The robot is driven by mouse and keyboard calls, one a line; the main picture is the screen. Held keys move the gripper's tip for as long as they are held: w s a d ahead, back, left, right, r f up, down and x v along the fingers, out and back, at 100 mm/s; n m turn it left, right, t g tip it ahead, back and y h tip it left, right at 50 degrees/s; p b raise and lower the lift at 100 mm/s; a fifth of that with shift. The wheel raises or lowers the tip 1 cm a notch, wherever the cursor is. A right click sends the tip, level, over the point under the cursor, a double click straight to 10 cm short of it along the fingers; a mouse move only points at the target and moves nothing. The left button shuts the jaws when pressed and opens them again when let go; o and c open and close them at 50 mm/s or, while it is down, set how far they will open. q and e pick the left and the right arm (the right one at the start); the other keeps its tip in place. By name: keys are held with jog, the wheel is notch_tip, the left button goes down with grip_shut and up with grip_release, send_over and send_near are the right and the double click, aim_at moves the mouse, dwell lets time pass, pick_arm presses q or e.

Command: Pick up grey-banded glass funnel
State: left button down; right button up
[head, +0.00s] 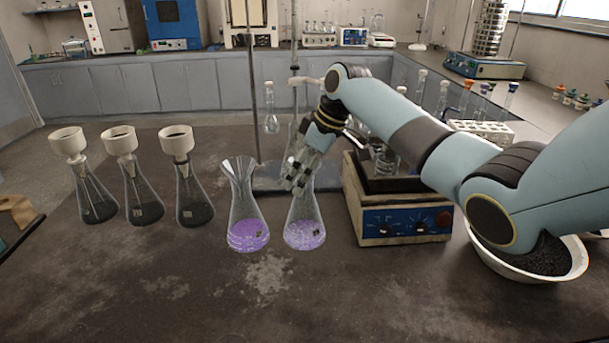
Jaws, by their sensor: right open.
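A clear glass funnel (238,172) sits in the mouth of a conical flask (247,220) holding purple liquid. A second flask (304,222) with purple liquid stands just to its right. My right gripper (296,182) reaches down over the neck of this second flask, fingers open. The fingers cover the flask's mouth, so a funnel there is largely hidden. I cannot make out a grey band on either piece of glass, nor whether the fingers touch the glass. My left gripper is not in view.
Several flasks with white funnels (120,141) stand at the left. A hotplate (403,222) stands close at the right of the second purple flask, with a white bowl of dark grains (580,266) beyond it. A stand rod (252,90) rises behind. The front bench is clear.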

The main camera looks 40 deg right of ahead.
jog(key=c, duration=1.4)
jog(key=shift+r, duration=0.1)
